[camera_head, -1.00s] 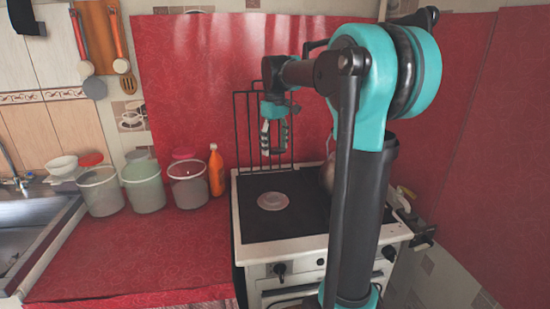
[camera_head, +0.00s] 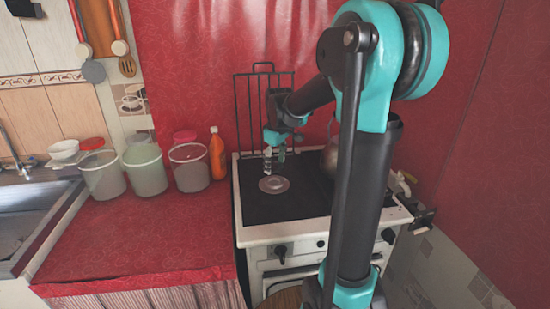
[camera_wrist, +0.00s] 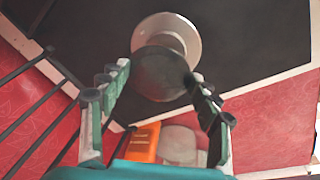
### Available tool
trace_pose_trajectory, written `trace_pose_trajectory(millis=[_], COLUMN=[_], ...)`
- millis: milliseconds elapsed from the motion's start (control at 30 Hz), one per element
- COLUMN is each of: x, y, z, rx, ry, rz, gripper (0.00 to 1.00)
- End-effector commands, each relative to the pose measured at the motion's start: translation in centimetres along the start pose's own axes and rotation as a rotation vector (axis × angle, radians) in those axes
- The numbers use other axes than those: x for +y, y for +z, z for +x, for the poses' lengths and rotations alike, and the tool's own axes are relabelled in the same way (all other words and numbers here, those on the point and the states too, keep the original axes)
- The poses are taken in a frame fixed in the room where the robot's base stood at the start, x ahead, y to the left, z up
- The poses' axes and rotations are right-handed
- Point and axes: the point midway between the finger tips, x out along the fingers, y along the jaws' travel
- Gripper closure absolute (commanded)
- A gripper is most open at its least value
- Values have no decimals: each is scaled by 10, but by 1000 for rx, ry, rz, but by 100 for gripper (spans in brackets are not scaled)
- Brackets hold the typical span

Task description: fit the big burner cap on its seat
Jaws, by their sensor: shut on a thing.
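In the wrist view the big burner cap (camera_wrist: 160,75), a dark round disc, is between the fingertips of my gripper (camera_wrist: 160,84), which is shut on it. The pale round burner seat (camera_wrist: 166,22) lies on the black stove top beyond the cap, and the cap covers part of it. In the head view the seat (camera_head: 273,184) is a light ring on the left part of the stove top. My gripper (camera_head: 275,158) points down just above it there. The dark cap cannot be made out in the head view, and I cannot tell its exact gap to the seat.
A black wire rack (camera_head: 251,105) stands upright behind the stove (camera_head: 290,209). A rounded pot (camera_head: 328,162) is right of the gripper, partly behind my arm. An orange bottle (camera_head: 217,155) and several buckets stand on the red counter (camera_head: 150,235) to the left.

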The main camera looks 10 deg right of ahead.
Motion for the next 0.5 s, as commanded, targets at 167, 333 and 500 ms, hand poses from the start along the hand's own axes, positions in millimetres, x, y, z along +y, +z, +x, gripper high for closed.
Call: trace_pose_trajectory(millis=[167, 333, 500], x=[-1, -3, -4], y=[2, 4, 5], z=[13, 25, 36], rx=[0, 0, 0], ry=[0, 0, 0], rz=[0, 1, 1], gripper=[95, 95, 95])
